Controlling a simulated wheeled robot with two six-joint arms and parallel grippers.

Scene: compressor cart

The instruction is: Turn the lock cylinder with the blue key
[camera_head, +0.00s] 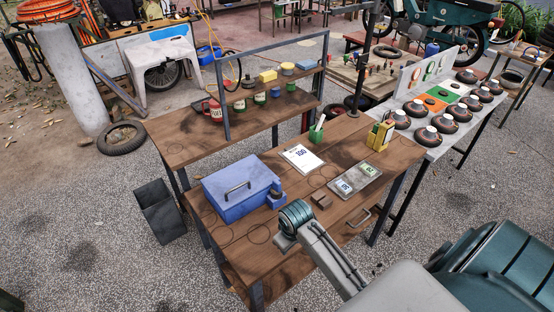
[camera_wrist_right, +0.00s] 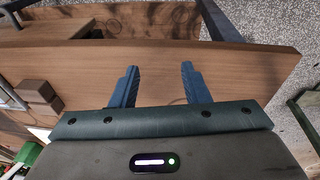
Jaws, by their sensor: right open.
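A blue box (camera_head: 232,200) with a dark handle on its lid stands on the wooden workbench. A smaller blue part (camera_head: 277,197) sits against its right side; I cannot tell whether it holds the lock cylinder. I cannot make out a blue key in either view. My right gripper (camera_wrist_right: 157,72) is open and empty above the bare bench top in the right wrist view. In the head view its arm (camera_head: 318,250) reaches in from the lower right, and its fingers are hidden there. My left gripper is not in view.
A white sheet (camera_head: 302,158), a grey tray (camera_head: 345,195) with labelled cards, a yellow holder (camera_head: 380,135) and a green cup (camera_head: 316,135) stand on the bench. Small brown blocks (camera_wrist_right: 38,96) lie left of my right gripper. A shelf rack (camera_head: 272,90) rises behind.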

